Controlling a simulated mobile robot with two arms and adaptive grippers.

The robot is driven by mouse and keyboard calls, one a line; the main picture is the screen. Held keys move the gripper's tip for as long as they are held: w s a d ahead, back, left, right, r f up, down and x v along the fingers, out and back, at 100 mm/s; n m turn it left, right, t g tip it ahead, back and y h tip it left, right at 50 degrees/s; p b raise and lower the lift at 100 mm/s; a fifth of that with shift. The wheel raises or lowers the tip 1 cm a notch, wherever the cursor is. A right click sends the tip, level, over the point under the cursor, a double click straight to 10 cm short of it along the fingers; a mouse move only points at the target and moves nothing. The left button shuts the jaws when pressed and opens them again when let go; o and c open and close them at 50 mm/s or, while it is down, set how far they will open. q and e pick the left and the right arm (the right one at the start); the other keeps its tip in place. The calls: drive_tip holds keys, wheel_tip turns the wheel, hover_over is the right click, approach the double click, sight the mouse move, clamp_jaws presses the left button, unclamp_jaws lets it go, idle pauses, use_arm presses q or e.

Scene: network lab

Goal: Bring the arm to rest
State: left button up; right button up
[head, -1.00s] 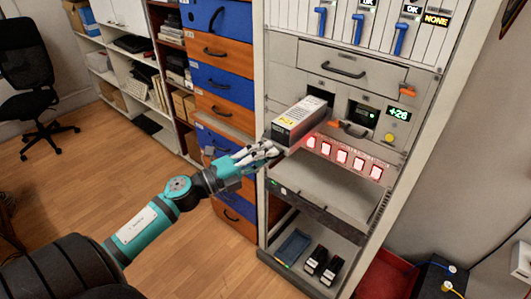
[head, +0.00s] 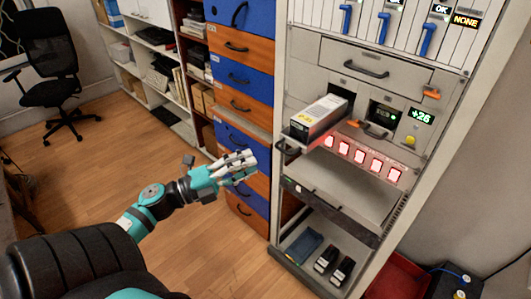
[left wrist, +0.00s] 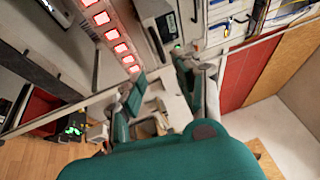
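My left gripper (head: 250,167) is empty and stands in front of the blue and orange drawers, left of the rack (head: 280,160). Its fingers look spread, and nothing is between them. In the left wrist view the fingers (left wrist: 160,90) also stand apart. The left arm reaches in from the lower left with its elbow bent. A grey power module (head: 320,115) with a yellow label sticks partway out of a rack slot, clear of the gripper. My right gripper is not in view.
Red-lit squares (head: 362,158) line the rack below the module. A pulled-out shelf (head: 335,190) lies under them. A red bin (head: 400,275) stands at the lower right. A black chair (head: 45,65) stands at the far left. The wooden floor (head: 90,175) is open on the left.

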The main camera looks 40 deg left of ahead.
use_arm(q)
drive_tip(key=shift+v, duration=1)
drive_tip(key=shift+w, duration=0.1)
